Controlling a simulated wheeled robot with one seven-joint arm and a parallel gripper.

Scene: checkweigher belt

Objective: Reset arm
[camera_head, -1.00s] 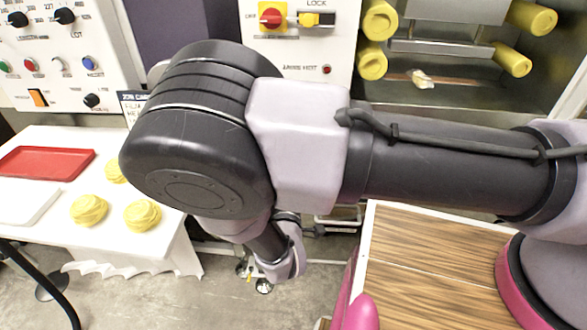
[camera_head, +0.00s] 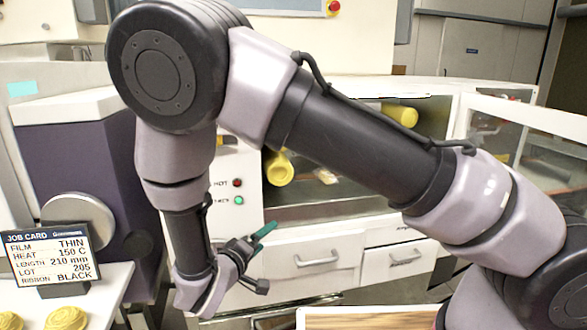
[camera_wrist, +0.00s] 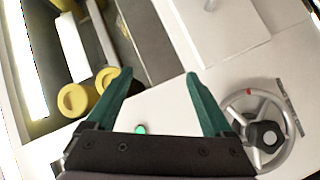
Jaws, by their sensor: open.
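My gripper (camera_head: 262,238) hangs at the end of my folded arm in the head view, in front of the white machine (camera_head: 283,218) with drawers. In the wrist view my gripper (camera_wrist: 158,88) shows its two green fingers well apart, with nothing between them. My arm crosses the middle of the head view and hides part of the machine behind it.
A job card (camera_head: 52,257) stands on the white table at the left, with yellow rolled pieces (camera_head: 66,318) below it. A purple unit (camera_head: 95,180) stands behind. A handwheel (camera_wrist: 264,132) and yellow rollers (camera_wrist: 75,99) show close in the wrist view. A wooden top (camera_head: 365,318) lies at the bottom.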

